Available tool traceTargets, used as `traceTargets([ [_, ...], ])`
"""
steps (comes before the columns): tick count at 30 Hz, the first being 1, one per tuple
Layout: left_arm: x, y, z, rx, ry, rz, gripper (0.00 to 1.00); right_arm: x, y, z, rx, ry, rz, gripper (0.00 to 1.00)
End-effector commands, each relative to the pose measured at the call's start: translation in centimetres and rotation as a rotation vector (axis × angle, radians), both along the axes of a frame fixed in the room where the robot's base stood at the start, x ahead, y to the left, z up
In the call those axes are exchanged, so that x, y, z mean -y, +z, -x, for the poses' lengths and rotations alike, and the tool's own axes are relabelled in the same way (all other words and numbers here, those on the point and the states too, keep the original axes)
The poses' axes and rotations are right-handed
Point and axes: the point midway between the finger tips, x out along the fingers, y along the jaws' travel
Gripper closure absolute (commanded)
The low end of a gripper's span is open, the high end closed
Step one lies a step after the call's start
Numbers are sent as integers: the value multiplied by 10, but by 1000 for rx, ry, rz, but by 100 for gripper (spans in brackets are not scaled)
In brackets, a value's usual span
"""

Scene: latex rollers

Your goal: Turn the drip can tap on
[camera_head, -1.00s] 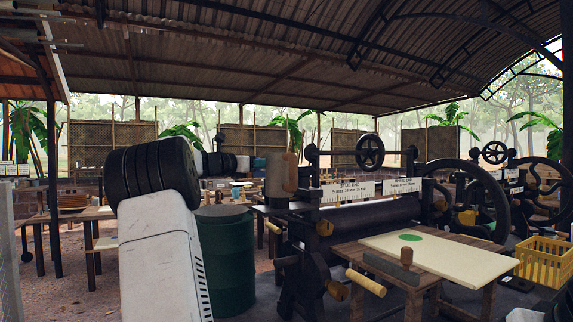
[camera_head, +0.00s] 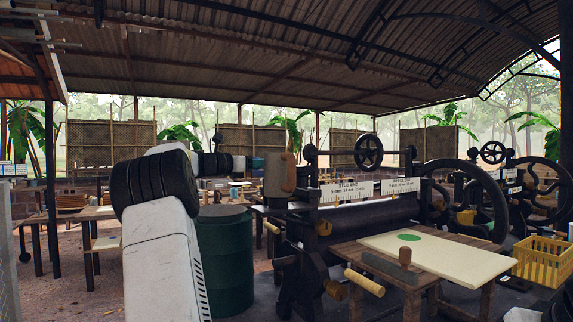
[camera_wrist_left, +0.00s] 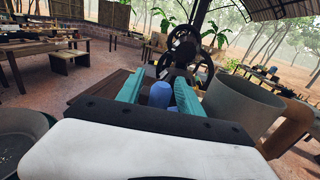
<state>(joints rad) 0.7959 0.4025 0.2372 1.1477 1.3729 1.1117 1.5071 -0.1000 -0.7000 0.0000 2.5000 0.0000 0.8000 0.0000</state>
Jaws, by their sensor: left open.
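The drip can (camera_head: 278,178) is a grey can with a brown handle, standing above the left end of the black roller machine. In the left wrist view the can (camera_wrist_left: 240,103) is large, just right of my gripper. My left gripper (camera_head: 259,163) is at the can's left side in the head view, small and partly behind my arm. In the wrist view its teal fingers (camera_wrist_left: 158,92) are apart, with a blue rounded piece (camera_wrist_left: 160,94) between them. This may be the tap; I cannot tell whether the fingers touch it. My right gripper is not in view.
A dark green drum (camera_head: 226,260) stands below my left arm. The roller machine (camera_head: 370,215) has a wooden table (camera_head: 440,267) with a pale sheet in front. A yellow crate (camera_head: 543,262) is at the right. Benches stand at the left.

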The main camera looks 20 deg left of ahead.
Motion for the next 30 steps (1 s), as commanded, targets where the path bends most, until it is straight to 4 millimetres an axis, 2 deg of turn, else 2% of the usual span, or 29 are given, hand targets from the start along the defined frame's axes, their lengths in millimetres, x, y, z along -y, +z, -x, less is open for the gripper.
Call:
traceTargets([
  [15,-37,0,61,0,3,-1,57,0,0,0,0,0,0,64],
  [30,-40,0,66,0,1,0,57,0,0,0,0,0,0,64],
])
